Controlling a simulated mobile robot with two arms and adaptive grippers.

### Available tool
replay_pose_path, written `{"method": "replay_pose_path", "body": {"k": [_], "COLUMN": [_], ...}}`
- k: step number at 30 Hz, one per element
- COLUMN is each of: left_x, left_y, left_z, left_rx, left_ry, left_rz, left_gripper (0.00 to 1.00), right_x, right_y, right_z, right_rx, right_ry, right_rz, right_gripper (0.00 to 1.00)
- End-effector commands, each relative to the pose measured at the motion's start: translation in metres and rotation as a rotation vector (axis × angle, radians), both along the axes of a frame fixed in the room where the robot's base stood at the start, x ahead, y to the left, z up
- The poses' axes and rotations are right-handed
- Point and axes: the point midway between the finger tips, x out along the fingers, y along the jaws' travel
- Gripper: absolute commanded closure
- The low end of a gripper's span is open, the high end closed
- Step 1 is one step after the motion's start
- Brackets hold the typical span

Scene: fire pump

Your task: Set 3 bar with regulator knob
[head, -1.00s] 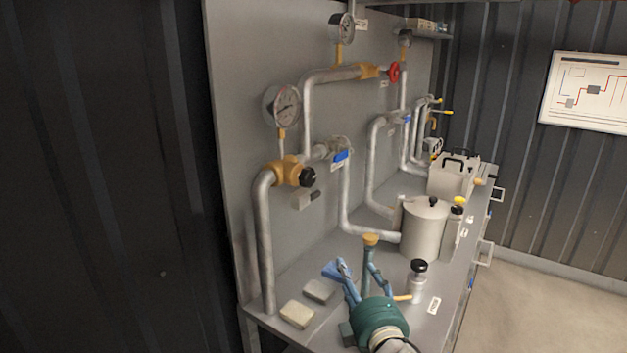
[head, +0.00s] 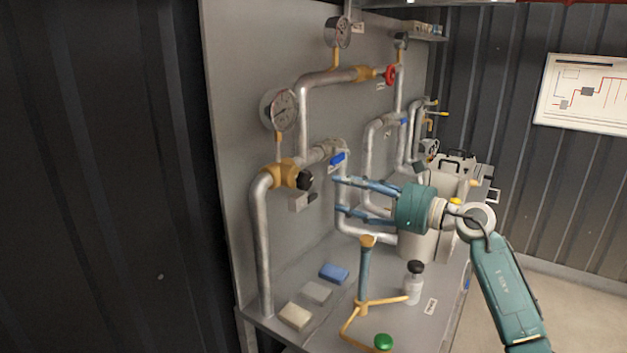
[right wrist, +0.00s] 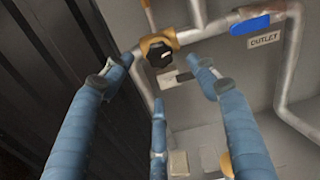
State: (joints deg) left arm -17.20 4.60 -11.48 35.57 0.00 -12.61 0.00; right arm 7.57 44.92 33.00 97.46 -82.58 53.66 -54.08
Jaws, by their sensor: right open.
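The black regulator knob (head: 305,180) sits on a brass valve body (head: 284,174) at the left end of the pipework. In the right wrist view the knob (right wrist: 160,55) shows between the spread fingers, some way beyond them. A round pressure gauge (head: 279,110) stands above the valve body; its reading is too small to tell. My right gripper (head: 339,194) is open and empty, its blue fingers pointing left toward the knob, a little right of it and apart from it. It also shows in the right wrist view (right wrist: 156,80). My left gripper is not in view.
A blue lever handle (head: 338,159) on the outlet pipe is close above my right fingers. A brass-topped upright stand (head: 366,270), a bottle (head: 414,285) and several small blocks stand on the bench below. Dark corrugated wall lies at left.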

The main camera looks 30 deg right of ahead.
Motion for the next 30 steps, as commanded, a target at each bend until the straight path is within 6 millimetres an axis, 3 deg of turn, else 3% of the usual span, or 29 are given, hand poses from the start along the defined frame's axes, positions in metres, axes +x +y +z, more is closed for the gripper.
{"method": "replay_pose_path", "body": {"k": [9, 15, 28, 30], "left_x": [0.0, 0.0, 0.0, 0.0], "left_y": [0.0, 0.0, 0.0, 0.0], "left_z": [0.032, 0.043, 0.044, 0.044], "left_rx": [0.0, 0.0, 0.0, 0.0], "left_ry": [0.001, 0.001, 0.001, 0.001], "left_rz": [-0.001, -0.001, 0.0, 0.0], "left_gripper": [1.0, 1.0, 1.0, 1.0], "right_x": [0.055, 0.081, 0.09, 0.09], "right_y": [0.024, 0.035, 0.039, 0.039], "right_z": [0.007, 0.004, 0.0, 0.0], "right_rx": [0.01, 0.007, 0.005, 0.005], "right_ry": [-0.003, -0.002, -0.001, -0.001], "right_rz": [0.003, 0.002, 0.002, 0.002], "right_gripper": [0.42, 0.42, 0.42, 0.56]}}
